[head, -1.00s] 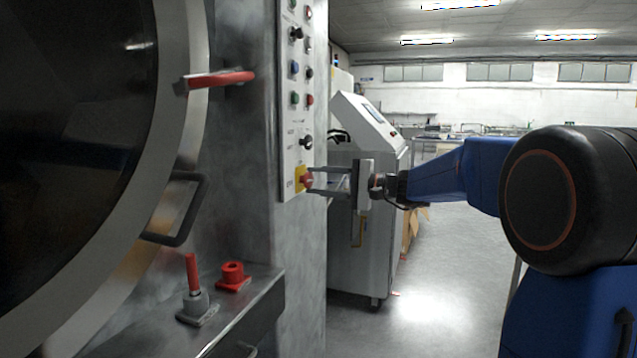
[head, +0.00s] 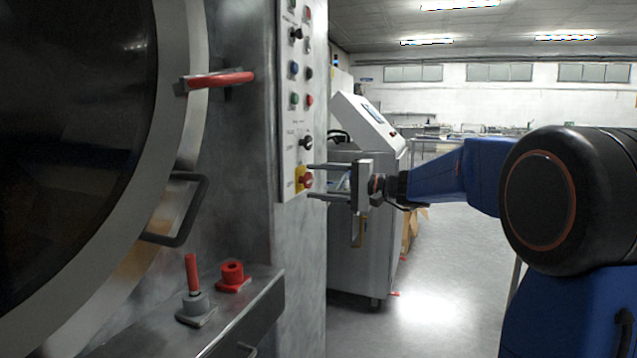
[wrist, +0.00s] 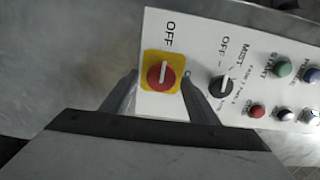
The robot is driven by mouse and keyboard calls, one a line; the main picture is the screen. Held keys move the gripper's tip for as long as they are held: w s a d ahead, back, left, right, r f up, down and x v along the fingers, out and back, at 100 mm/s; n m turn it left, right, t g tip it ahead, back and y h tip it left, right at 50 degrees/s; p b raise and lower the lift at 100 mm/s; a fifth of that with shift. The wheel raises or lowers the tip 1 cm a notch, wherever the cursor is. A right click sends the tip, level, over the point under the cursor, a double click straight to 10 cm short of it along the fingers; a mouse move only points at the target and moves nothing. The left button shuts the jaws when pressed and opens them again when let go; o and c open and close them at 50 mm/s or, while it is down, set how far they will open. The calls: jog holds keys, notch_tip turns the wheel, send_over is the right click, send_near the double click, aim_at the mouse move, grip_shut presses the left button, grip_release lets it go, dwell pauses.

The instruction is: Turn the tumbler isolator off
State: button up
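The isolator is a red rotary knob (head: 306,180) on a yellow plate at the foot of the control panel; it also shows in the wrist view (wrist: 162,75). Its white mark there runs up the picture, toward the printed word OFF. My gripper (head: 313,182) is open in front of the panel, one finger above and one below the knob, with gaps to both. In the wrist view the fingers (wrist: 157,97) lie left and right of the knob, seemingly clear of it. Whether the fingertips touch the panel cannot be told.
A black selector (wrist: 221,86) sits close beside the right finger in the wrist view. Several buttons (head: 295,98) line the panel above. A red lever (head: 222,79) and the round door (head: 170,130) are at left. Open floor (head: 440,300) lies right of the panel.

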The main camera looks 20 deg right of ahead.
jog(key=shift+d, duration=0.1)
jog(key=v, duration=1.7)
jog(key=shift+s+r, duration=0.1)
jog(key=s+a+f+n+g+h, duration=0.2)
jog(key=s+a+f+g+h, duration=0.35)
jog(key=s+a+f, duration=0.9)
jog(key=s+d+f+n+h, duration=0.2)
jog(key=s+d+f+h, duration=0.1)
jog(key=s+f, duration=0.4)
jog(key=s+d+f+n+h, duration=0.3)
jog(key=s+f+h, duration=0.3)
jog(key=s, duration=0.5)
notch_tip(320, 180, down, 2)
jog(key=shift+d+f, duration=0.2)
jog(key=shift+d, duration=0.05)
